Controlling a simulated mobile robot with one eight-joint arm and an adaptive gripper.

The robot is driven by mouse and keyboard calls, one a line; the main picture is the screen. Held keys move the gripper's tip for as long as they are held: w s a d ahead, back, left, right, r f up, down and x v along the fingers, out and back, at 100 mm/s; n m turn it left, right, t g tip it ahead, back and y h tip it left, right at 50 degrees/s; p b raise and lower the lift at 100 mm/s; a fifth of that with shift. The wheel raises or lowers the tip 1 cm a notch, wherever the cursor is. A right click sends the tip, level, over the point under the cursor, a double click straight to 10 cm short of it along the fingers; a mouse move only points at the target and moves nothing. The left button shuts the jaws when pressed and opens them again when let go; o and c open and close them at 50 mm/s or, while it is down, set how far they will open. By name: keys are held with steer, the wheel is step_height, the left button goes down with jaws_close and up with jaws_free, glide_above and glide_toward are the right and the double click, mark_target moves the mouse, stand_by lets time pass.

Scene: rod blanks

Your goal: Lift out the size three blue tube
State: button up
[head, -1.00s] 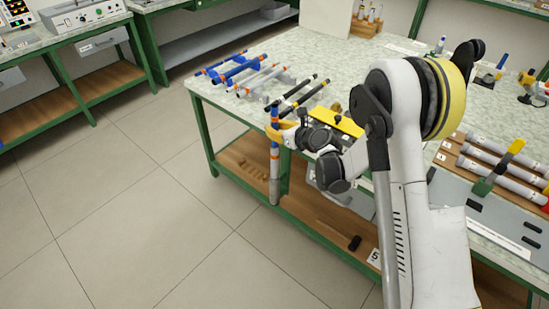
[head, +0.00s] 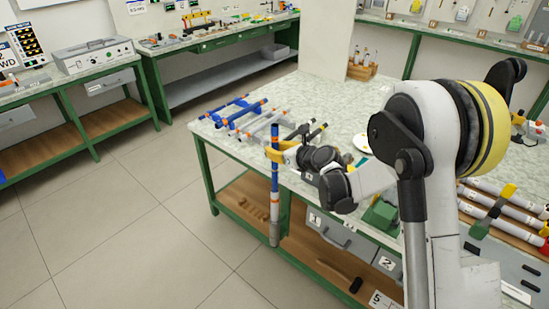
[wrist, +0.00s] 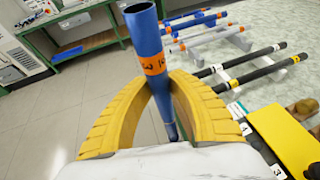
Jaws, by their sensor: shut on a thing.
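My gripper (head: 277,152) is shut on a blue tube (head: 275,182) with orange bands, held upright just off the table's front left edge. In the wrist view, the yellow fingers (wrist: 160,100) close around the blue tube (wrist: 148,38) just below an orange band with a dark marking that looks like a 3. The tube's open top end sticks up above the fingers. Its lower part hangs beneath them over the floor, and in the head view its bottom end looks pale grey. Part of the tube is hidden behind the fingers.
A blue rack (head: 228,108) with blue and grey tubes lies on the table (head: 335,92) by its left corner. Black rods (wrist: 262,55) lie beside it. Grey rods (head: 490,208) lie at right. Open floor (head: 110,220) is on the left.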

step_height(320, 180, up, 17)
steer(key=p, duration=0.5)
